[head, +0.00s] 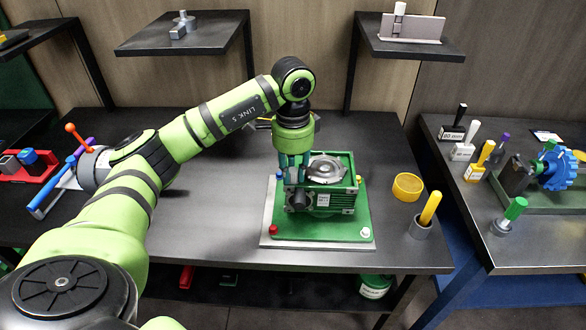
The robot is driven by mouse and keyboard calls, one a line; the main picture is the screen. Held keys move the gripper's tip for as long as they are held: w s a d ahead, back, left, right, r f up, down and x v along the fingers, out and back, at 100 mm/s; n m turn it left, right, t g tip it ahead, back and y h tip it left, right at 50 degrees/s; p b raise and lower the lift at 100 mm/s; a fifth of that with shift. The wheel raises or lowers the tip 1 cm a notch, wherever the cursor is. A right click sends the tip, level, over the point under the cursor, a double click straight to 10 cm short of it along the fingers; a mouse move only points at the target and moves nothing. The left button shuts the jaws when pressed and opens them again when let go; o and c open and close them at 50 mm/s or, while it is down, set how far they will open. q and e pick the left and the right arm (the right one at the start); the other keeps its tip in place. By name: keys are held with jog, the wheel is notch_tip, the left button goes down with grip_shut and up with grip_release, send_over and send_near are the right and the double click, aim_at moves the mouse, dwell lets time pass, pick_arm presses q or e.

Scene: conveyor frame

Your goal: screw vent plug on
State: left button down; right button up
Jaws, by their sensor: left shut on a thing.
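The green gearbox housing (342,201) with a round grey cover (326,170) stands on a green base over a grey plate (268,228). My left gripper (293,180) points down over the left part of the housing, near its dark round port (299,201). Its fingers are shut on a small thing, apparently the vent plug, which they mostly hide. Whether the plug touches the housing or its threads cannot be seen. My right gripper is not in view.
A yellow ring (407,187) and a yellow-handled tool in a grey cup (421,229) stand right of the base. Red and blue tools (55,185) lie at the left. The right bench (545,252) holds handled gauges and a blue gear. Two raised shelves (185,42) stand behind.

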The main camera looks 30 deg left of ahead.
pick_arm(q)
jog(key=c, duration=1.2)
grip_release()
jog(key=shift+w, duration=0.1)
